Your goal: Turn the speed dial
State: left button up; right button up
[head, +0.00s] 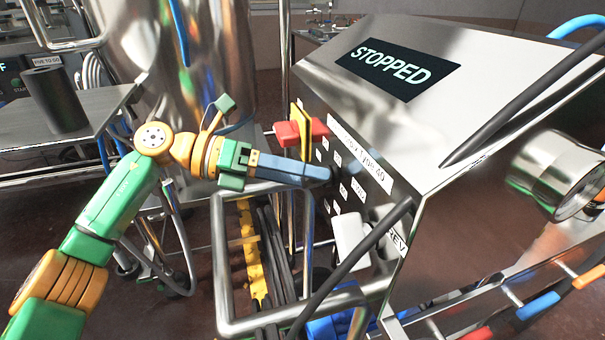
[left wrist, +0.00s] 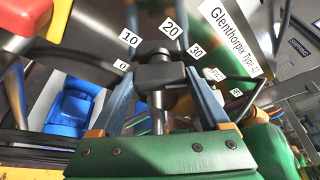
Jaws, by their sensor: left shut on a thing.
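The speed dial shows in the left wrist view as a dark knob (left wrist: 160,74) on a shiny panel, with number labels 0, 10, 20, 30 and more in an arc around it. Its narrow upper end faces roughly towards the 20 label (left wrist: 171,26). My left gripper (left wrist: 162,85) has its two blue fingers on either side of the knob, shut on it. In the head view my left gripper (head: 318,174) reaches the side panel of the control box (head: 400,150) and hides the dial. The screen (head: 398,68) reads STOPPED. My right gripper is not seen.
A red and yellow switch (head: 300,132) sticks out just above my left gripper. A white lever (head: 352,240) near a REV label is below it. A steel tank (head: 215,60) stands behind my arm. A table with a dark cylinder (head: 56,100) is at left.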

pick_arm(q)
jog(key=m+t, duration=0.1)
jog(key=m+t+y+b, duration=0.1)
jog(key=m, duration=0.1)
jog(key=shift+s+f+m, duration=0.1)
jog(key=shift+s+m, duration=0.05)
jog(key=shift+m, duration=0.15)
jog(key=shift+m+t+y+b, duration=0.3)
jog(key=shift+m+b, duration=0.1)
jog(key=shift+m, duration=0.1)
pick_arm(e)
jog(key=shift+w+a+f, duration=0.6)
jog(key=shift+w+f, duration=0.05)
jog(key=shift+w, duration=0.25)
pick_arm(q)
jog(key=shift+d+m, duration=0.1)
jog(key=shift+m, duration=0.2)
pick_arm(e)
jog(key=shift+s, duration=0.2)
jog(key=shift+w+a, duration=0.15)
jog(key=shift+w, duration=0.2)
pick_arm(q)
jog(key=o, duration=1.2)
jog(key=shift+o, duration=0.2)
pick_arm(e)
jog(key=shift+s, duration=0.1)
